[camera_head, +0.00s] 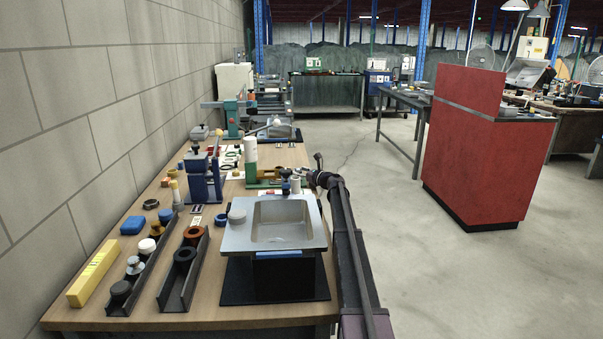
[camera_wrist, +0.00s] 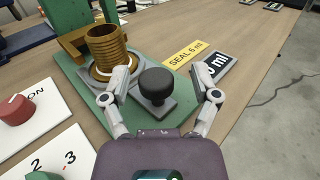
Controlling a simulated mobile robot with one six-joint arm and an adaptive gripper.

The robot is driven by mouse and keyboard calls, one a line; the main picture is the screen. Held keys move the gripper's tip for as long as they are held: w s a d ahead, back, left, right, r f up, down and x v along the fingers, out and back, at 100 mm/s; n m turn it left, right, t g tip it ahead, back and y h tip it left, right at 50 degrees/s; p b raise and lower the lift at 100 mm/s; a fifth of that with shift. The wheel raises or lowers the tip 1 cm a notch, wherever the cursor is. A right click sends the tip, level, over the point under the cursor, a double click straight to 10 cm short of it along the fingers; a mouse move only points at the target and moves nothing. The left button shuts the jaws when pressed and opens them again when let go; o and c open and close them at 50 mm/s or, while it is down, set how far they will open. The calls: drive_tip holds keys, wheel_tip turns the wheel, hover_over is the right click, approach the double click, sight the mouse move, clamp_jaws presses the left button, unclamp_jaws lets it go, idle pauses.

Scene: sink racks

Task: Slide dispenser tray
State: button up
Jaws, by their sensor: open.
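The dispenser is a green stand in the head view, with a white cylinder (camera_head: 251,152) upright on it. In the wrist view its green base (camera_wrist: 84,72) carries a brass threaded cup (camera_wrist: 107,45). A grey plate (camera_wrist: 151,108) with a round black knob (camera_wrist: 157,84) sits on the base beside the cup; it looks like the tray. My gripper (camera_wrist: 167,80) is open, with one finger on each side of the knob and gaps to both sides. The left finger partly covers the plate and the cup's foot. In the head view my arm hides part of this area.
A yellow "SEAL 6 ml" label (camera_wrist: 187,53) and a black label (camera_wrist: 219,64) lie right of the base. A panel with a red button (camera_wrist: 15,109) is at left. A metal sink (camera_head: 230,239) stands in front; a blue press (camera_head: 203,180) is left of the dispenser.

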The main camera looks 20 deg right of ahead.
drive_tip(key=shift+s, duration=0.1)
drive_tip(key=v, duration=1.2)
drive_tip(key=shift+r, duration=0.1)
